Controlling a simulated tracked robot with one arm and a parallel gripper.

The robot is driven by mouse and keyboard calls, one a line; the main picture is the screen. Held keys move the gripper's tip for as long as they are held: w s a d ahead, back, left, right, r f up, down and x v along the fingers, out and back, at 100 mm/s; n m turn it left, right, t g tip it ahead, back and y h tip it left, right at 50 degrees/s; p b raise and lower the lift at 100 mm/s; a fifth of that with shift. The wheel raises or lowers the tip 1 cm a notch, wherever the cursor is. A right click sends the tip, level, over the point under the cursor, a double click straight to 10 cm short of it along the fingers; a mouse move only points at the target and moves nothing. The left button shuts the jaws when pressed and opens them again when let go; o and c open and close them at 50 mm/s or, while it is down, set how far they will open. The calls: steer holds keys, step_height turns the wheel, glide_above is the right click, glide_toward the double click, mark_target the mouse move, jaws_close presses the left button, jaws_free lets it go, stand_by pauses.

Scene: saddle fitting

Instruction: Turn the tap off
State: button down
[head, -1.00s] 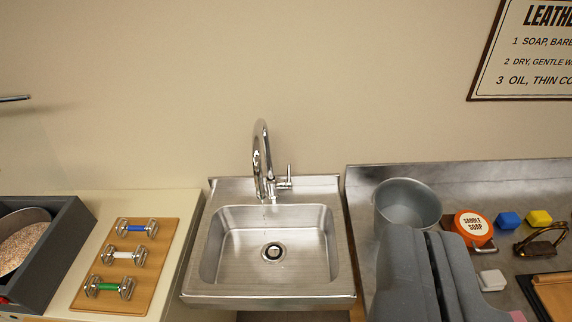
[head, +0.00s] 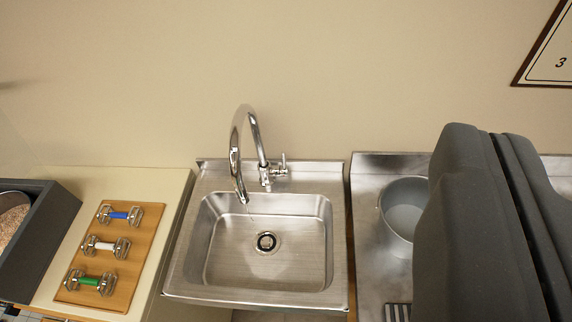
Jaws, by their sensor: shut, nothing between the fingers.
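A chrome gooseneck tap (head: 260,150) stands at the back edge of a steel sink (head: 320,290). Its small lever handle (head: 283,163) is on the right side of the tap's base and points up. The spout curves out over the left part of the basin. I cannot make out clearly whether water runs from it. My gripper (head: 484,134) is large and dark grey at the right of the view. Its two fingers are together with nothing held, and it is well to the right of the handle, apart from it.
A steel counter with a grey bucket (head: 397,225) is right of the sink, partly hidden by my gripper. On the left are a wooden board (head: 128,262) with bits and a dark box (head: 62,215). A framed sign (head: 553,62) hangs at the upper right. The space above the basin is clear.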

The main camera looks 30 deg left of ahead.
steer(key=w+a+f+n+t+b, duration=0.15)
steer(key=w+f+n+b, duration=0.25)
steer(key=w+f, duration=0.75)
steer(key=n+y+b, duration=0.9)
steer(key=n+b, duration=0.1)
steer(key=n, duration=1)
glide_toward(284, 158)
steer(key=shift+t, duration=0.25)
steer(key=x, duration=0.2)
steer(key=b+x, duration=0.1)
steer(key=x, duration=0.3)
steer(key=shift+f+b, duration=0.35)
steer(key=shift+f, duration=0.05)
steer(key=shift+w+a+r, duration=0.2)
steer(key=shift+w+r, duration=0.05)
steer(key=shift+w, duration=0.15)
